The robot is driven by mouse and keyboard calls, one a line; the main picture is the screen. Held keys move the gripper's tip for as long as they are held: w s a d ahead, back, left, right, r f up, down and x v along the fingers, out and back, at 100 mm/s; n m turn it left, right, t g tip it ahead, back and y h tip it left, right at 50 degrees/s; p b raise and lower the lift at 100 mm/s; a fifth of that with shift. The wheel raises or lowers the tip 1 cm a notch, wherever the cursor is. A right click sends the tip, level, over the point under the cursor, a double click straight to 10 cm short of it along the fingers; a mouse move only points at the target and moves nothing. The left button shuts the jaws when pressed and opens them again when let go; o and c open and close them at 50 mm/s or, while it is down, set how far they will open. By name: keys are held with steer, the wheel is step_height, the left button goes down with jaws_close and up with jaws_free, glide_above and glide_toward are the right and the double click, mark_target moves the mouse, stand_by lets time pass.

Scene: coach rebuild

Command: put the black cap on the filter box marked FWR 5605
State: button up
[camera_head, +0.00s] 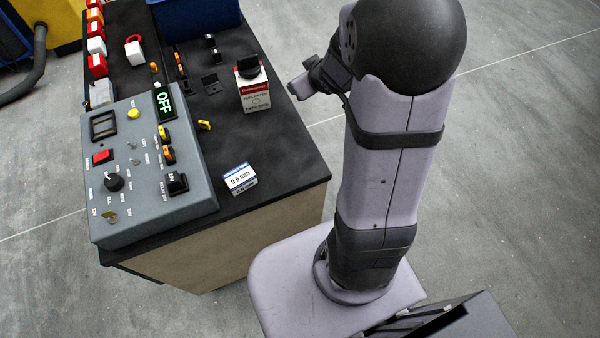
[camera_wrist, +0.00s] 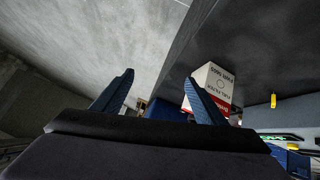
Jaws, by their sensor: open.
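The filter box (camera_head: 255,98) is white with a red band and stands upright on the black bench top, near its right edge. A black cap (camera_head: 249,67) appears to sit on its top; the head view does not show whether it is seated. The box also shows upside down in the wrist view (camera_wrist: 216,82), with small print that seems to read FWR 5605 and FUEL FILTER. My gripper (camera_wrist: 158,77) is open and empty, with its two blue fingers apart. In the head view it is right of the box, clear of it. In the wrist view, the right finger partly covers the box.
A grey control panel (camera_head: 150,215) fills the bench's front left. A small blue-and-white box (camera_head: 240,179) lies near the front edge. A blue bin (camera_head: 198,17) stands behind. A yellow piece (camera_head: 204,125) lies between. Bare black bench top (camera_head: 275,145) surrounds the filter box's front.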

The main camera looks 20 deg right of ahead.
steer(key=s+a+f+g, duration=0.1)
steer(key=s+a+g, duration=0.2)
steer(key=s, duration=0.5)
steer(key=s+a+f+m+g, duration=0.1)
steer(key=s+a+g, duration=0.2)
steer(key=s+a, duration=0.2)
steer(key=s+a+f+m+g+y, duration=0.1)
steer(key=s+a+g, duration=0.2)
steer(key=s, duration=0.7)
steer(key=shift+s+a, duration=0.3)
steer(key=shift+a, duration=0.4)
